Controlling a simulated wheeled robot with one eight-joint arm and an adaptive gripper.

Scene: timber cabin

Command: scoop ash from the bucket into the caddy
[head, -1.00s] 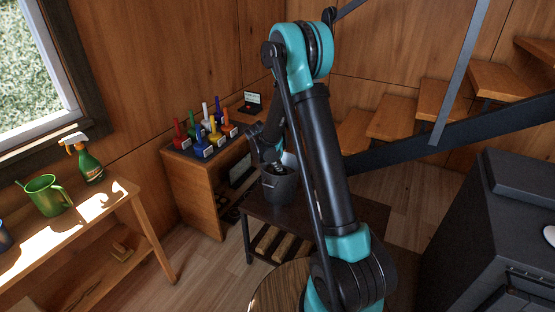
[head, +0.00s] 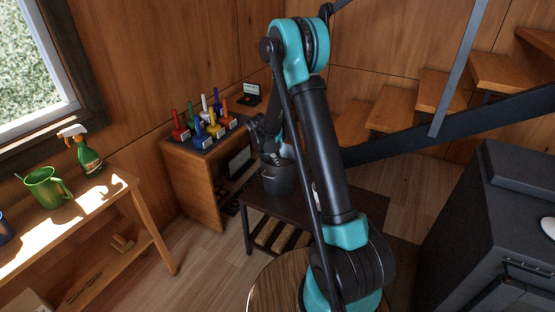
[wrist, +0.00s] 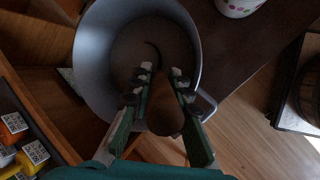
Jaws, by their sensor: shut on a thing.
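The grey metal bucket (head: 278,182) stands on a low dark table in the head view, partly behind my arm. In the wrist view the bucket (wrist: 96,40) opens below my gripper, with a dull grey-brown inside. My gripper (wrist: 160,85) points down over the bucket's mouth, shut on a brown, rounded piece (wrist: 166,112), seemingly the scoop's handle. A thin dark curve beyond the fingertips may be the scoop's edge; its load cannot be made out. A white cup-like container with coloured dots (wrist: 240,4) stands beside the bucket, cut off by the frame; I cannot tell whether it is the caddy.
A wooden cabinet (head: 193,180) with several coloured handled items stands left of the bucket. A bench (head: 100,203) holds a spray bottle (head: 82,150) and green jug (head: 46,188). A dark stove-like box (head: 500,225) stands right. Stairs rise behind. Some floor is clear.

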